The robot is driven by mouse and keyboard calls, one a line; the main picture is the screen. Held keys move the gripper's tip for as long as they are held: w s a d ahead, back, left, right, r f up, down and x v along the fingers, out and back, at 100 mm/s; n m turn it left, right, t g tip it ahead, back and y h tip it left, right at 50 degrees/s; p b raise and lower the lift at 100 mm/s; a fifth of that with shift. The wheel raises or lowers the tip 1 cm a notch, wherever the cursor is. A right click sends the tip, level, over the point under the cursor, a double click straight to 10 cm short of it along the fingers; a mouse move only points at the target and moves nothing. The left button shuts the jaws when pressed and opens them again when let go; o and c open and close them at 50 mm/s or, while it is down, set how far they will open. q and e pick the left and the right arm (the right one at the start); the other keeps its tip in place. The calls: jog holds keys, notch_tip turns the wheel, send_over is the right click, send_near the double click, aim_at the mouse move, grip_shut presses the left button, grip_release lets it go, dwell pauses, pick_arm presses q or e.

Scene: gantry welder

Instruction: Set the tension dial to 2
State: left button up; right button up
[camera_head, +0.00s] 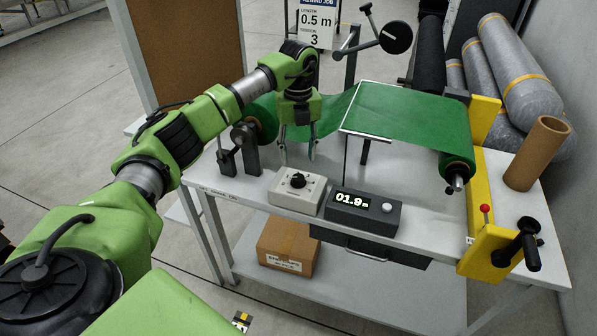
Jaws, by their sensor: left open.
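The tension dial (298,180) is a black round knob on top of a small light-grey box (291,197) at the front of the white table. Its marks are too small to read, so I cannot tell its setting. My left gripper (298,157) points down with its two fingers apart and nothing seen between them. In the picture its fingertips are just above the knob, by the back of the box, and look apart from the knob. My right gripper is not in view.
A dark display box (362,212) reading 01.9 m stands right of the dial box. Green sheet (410,118) runs behind, between rollers. A yellow frame (487,248) with a black handle stands at right, near a cardboard tube (537,153). A sign (317,22) shows 0.5 m and 3.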

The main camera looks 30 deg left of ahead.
aim_at(298, 177)
pick_arm(q)
notch_tip(298, 177, down, 8)
jog(key=shift+f+p, duration=0.1)
jog(key=shift+p, duration=0.5)
jog(key=shift+c, duration=0.2)
jog(key=c, duration=1)
